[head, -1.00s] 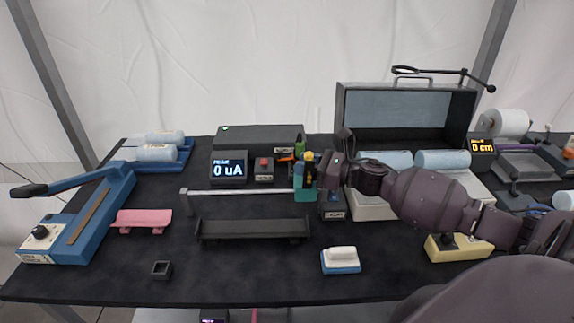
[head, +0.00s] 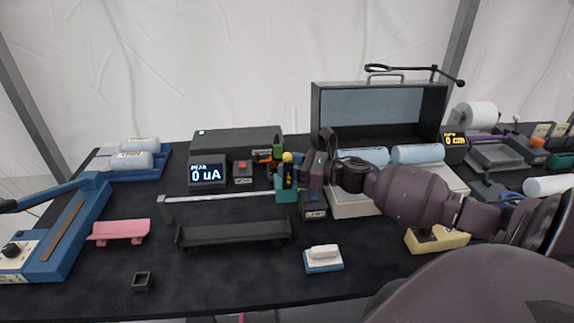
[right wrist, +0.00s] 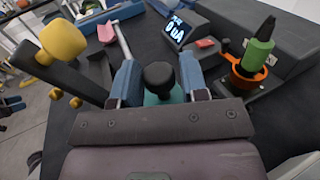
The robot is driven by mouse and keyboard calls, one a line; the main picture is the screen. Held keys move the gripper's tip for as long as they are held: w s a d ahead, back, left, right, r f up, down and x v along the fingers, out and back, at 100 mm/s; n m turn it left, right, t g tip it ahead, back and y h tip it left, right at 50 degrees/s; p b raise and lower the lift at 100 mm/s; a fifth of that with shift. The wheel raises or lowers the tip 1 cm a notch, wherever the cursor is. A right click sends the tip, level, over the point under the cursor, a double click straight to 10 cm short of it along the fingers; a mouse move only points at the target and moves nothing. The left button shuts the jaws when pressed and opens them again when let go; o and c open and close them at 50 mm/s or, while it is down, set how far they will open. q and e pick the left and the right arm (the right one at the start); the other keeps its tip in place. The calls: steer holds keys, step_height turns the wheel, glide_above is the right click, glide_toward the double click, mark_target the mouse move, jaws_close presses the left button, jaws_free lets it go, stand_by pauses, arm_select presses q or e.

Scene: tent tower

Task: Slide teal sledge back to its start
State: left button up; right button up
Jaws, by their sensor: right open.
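The teal sledge (head: 286,196) sits at the right end of the pale metal rail (head: 222,197) in the head view. My right gripper (head: 291,177) reaches it from the right and partly hides it. In the right wrist view, the jaws of my right gripper (right wrist: 160,80) are open, one finger on each side of the sledge's black knob (right wrist: 160,74). A little teal (right wrist: 151,99) shows below the knob. I cannot tell whether either finger touches it. My left gripper is out of view.
A readout showing 0 uA (head: 207,174) and a red-button box (head: 243,172) stand behind the rail. A long black tray (head: 232,235) lies in front. A yellow knob (right wrist: 62,40) and a green-and-orange item (right wrist: 256,58) are near the gripper.

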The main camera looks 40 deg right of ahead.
steer(key=v, duration=1)
steer(key=shift+s+d+f, duration=0.1)
stand_by(0.3)
